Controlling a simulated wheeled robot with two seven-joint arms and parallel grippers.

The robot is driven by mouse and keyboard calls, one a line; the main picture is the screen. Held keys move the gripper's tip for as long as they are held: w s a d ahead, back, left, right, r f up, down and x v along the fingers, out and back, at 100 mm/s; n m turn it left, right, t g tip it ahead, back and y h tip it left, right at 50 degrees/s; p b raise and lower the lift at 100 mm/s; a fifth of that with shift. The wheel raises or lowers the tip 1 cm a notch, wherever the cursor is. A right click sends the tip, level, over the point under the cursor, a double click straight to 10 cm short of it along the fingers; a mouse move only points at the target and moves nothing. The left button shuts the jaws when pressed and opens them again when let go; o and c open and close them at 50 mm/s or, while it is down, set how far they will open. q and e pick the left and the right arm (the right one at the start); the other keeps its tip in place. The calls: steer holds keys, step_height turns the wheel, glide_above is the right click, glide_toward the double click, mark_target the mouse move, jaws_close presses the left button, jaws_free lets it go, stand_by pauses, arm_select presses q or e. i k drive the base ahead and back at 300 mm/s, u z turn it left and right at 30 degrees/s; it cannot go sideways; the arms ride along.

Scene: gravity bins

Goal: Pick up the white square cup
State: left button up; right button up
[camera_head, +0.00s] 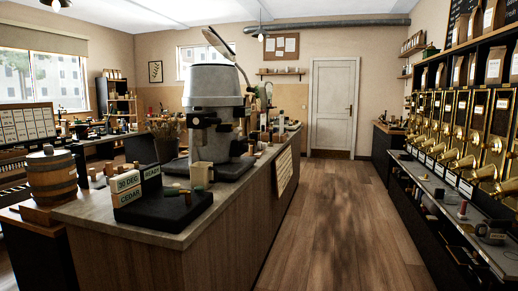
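A cream-white, square-sided cup (202,174) stands upright on the counter (170,232), just in front of the big grey machine (213,110). It is small in view and lies behind the black tray (163,209). Neither of my grippers shows in the head view, so nothing can be told of their opening or what they hold.
The black tray holds small items and signs (129,187). A wooden barrel (52,177) stands at the left. A row of brass dispensers (467,135) lines the right wall above a dark shelf. The wooden floor (335,222) between is clear back to the white door (333,105).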

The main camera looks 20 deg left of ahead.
mark_target(261, 145)
steer(key=z, duration=0.35)
steer(key=i, duration=4.8)
steer(key=u, duration=0.6)
